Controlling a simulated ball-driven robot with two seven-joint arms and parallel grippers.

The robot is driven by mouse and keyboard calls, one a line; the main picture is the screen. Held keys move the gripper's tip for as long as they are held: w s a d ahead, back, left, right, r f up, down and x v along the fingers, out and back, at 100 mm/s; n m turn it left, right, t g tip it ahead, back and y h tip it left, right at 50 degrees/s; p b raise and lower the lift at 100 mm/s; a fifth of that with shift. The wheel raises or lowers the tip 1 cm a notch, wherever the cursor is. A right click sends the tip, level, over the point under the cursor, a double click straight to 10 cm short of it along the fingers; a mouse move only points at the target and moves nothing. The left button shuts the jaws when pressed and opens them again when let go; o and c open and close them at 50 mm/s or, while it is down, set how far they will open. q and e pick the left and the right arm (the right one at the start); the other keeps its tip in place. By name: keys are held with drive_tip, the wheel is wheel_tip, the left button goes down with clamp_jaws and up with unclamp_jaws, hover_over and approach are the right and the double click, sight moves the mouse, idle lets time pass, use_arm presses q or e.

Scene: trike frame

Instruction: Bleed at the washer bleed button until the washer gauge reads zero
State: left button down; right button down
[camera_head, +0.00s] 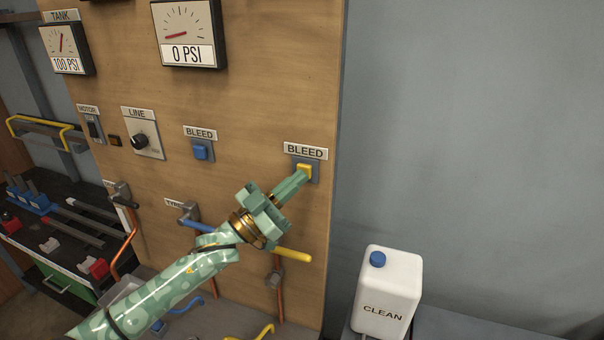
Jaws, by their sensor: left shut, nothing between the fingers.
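A yellow bleed button (304,168) sits under a BLEED label at the right edge of the wooden panel (230,100). My left gripper (301,178) is shut and empty, with its fingertips at this button's lower edge. They seem to touch it, but I cannot tell how far it is pressed. A gauge (187,30) at the top reads 0 PSI; its name label is out of frame. A blue bleed button (201,150) sits to the left, apart from my gripper. I cannot read which button is named washer. My right gripper is not in view.
A tank gauge (67,47) reads 100 PSI. A line knob (139,141) and motor switch (93,127) are on the panel. A yellow handle (290,253) lies below my gripper. A white CLEAN jug (387,290) stands at right. A tool cart (60,235) is at left.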

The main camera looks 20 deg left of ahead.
use_arm(q)
drive_tip(key=shift+s, duration=0.1)
drive_tip(key=shift+s+p, duration=0.5)
drive_tip(key=shift+s, duration=0.35)
drive_tip(key=s+p, duration=0.1)
drive_tip(key=s, duration=0.1)
drive_tip(key=s+p, duration=0.1)
drive_tip(key=s, duration=0.2)
drive_tip(key=shift+d, duration=0.2)
idle(0.4)
